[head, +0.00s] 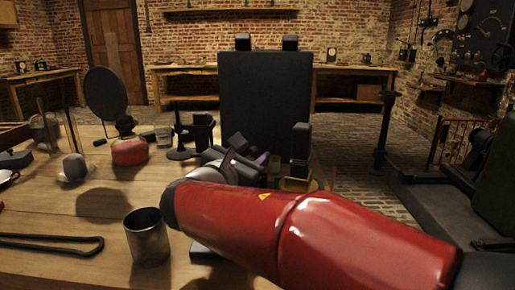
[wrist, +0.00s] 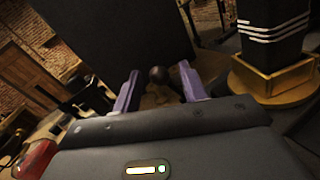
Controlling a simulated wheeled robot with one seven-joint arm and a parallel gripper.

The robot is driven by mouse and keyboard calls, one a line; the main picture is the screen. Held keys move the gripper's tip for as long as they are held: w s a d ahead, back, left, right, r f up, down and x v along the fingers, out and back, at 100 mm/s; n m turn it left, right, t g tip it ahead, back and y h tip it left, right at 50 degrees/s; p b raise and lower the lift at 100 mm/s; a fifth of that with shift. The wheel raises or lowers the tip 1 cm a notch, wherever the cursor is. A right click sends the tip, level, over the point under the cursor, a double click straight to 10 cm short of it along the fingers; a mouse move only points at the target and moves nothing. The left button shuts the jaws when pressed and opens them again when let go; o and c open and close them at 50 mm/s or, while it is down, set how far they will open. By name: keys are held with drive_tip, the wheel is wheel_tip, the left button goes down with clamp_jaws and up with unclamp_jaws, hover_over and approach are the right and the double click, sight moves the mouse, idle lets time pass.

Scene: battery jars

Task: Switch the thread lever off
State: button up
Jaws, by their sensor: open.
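In the wrist view, a small dark round knob (wrist: 158,75) shows between the two purple fingers of my gripper (wrist: 160,88). It looks like the end of the thread lever, but its shaft and setting are hard to make out. The fingers are open, one on each side of the knob, and I cannot tell whether either touches it. A large dark upright panel (wrist: 110,45) stands behind it. In the head view, my gripper (head: 266,160) is in front of the same panel (head: 265,100); my red arm hides part of that area, and I cannot make out the knob there.
A black post with white stripes (wrist: 275,30) on a brass base (wrist: 275,80) stands close right of my gripper. On the wooden table (head: 75,215) are a metal cup (head: 147,238), a red pot (head: 129,151) and a black bent rod (head: 50,241).

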sight(251, 154)
drive_tip(key=shift+x, duration=1.65)
clamp_jaws()
